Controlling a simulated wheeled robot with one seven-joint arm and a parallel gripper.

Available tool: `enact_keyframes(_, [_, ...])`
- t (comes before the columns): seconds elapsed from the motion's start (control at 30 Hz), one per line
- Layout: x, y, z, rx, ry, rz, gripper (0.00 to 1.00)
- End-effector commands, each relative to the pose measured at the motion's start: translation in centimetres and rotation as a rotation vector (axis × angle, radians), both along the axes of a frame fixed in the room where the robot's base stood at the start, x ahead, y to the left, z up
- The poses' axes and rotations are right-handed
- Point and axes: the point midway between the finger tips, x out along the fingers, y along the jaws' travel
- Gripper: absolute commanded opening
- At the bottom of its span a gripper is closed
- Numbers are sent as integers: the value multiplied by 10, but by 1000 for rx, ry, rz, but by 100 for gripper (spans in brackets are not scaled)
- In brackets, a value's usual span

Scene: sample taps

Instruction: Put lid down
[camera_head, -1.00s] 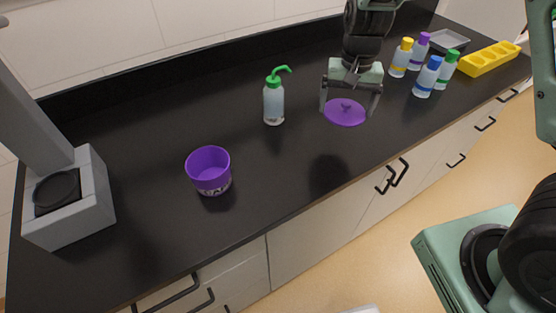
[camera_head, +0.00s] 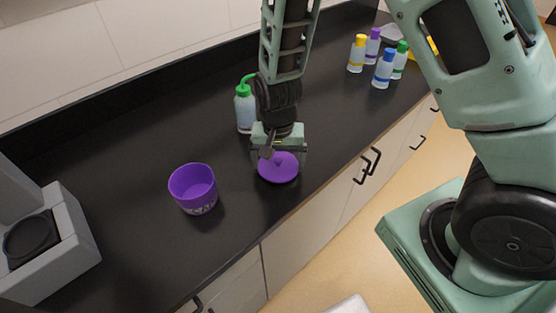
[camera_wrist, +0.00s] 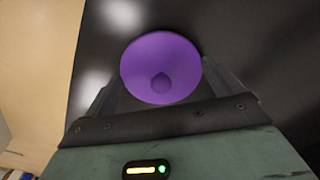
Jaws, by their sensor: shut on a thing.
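The purple lid (camera_head: 280,170) is a round disc with a small knob on top. My gripper (camera_head: 278,160) is over it and shut on it, with a finger at each side in the head view. In the wrist view the lid (camera_wrist: 161,62) fills the space between the fingers, knob facing the camera. I cannot tell for sure whether the lid touches the counter or hangs just above it. The purple cup (camera_head: 193,190) stands upright and open on the counter, left of my gripper and apart from it.
A wash bottle with a green top (camera_head: 245,108) stands just behind my gripper. Several capped bottles (camera_head: 384,68) stand at the back right. A grey device (camera_head: 50,245) is at the left end. The black counter (camera_head: 120,150) is bare around the cup.

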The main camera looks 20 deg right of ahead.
Motion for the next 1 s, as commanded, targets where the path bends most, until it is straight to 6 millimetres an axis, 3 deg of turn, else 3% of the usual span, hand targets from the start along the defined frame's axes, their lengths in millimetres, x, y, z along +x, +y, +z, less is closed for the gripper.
enact_keyframes(0.47, [0,0,-12,0,-1,1,70])
enact_keyframes(0.5, [0,0,-11,0,-1,1,100])
enact_keyframes(0.77, [0,0,-9,0,-1,1,100])
enact_keyframes(1.0, [1,1,17,2,-7,3,100])
